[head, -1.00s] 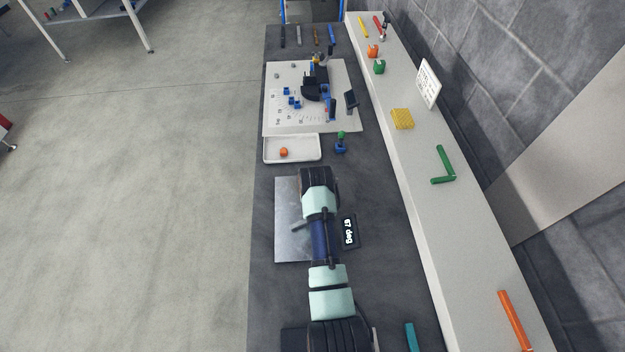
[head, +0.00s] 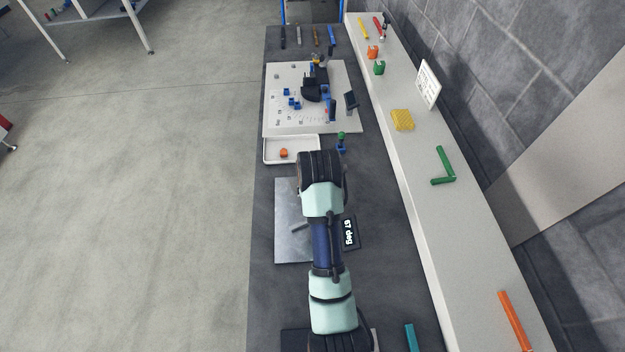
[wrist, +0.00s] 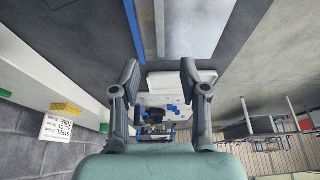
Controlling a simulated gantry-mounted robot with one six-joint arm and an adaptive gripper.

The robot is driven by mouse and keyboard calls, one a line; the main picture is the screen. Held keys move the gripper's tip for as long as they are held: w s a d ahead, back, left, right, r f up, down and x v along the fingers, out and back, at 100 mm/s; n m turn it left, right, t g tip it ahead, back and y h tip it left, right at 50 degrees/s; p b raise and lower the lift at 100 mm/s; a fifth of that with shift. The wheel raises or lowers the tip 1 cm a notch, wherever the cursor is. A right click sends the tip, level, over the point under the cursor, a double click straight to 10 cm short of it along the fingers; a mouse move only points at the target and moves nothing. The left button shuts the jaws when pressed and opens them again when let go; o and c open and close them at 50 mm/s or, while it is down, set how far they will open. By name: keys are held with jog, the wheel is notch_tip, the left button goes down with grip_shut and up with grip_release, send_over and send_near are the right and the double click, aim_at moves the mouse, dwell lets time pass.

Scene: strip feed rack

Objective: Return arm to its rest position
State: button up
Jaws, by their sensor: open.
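My arm reaches along the dark bench in the head view, above the grey metal plate (head: 287,230). Its outer end reaches almost to the white tray; the fingers are hidden there behind my own arm. In the wrist view my gripper (wrist: 158,72) is open, its two dark fingers apart with nothing between them. Beyond the fingers the wrist view shows the white board (wrist: 150,101) with blue parts on it.
A white tray (head: 268,158) with an orange piece (head: 284,153) lies before the white board (head: 340,71). A small blue stand with a green top (head: 341,142) is close to my arm's end. A display reading 67 deg (head: 350,232) is beside it. The ledge runs along the right.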

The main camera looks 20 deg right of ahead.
jog(key=shift+s+r, duration=0.2)
jog(key=shift+r, duration=0.2)
jog(key=shift+a, duration=0.1)
jog(key=s+a+r+n+t+y+p, duration=0.1)
jog(key=s+a+r+n+t, duration=0.2)
jog(key=s+a+r+t, duration=0.8)
jog(key=s+a+r+g+p, duration=0.1)
jog(key=r+p, duration=1.3)
jog(key=s+a+r+g+p, duration=0.1)
jog(key=s+a+r+p, duration=0.1)
jog(key=r+p, duration=1.2)
jog(key=shift+a+r+g, duration=0.2)
jog(key=shift+r+g, duration=0.1)
jog(key=shift+r, duration=0.4)
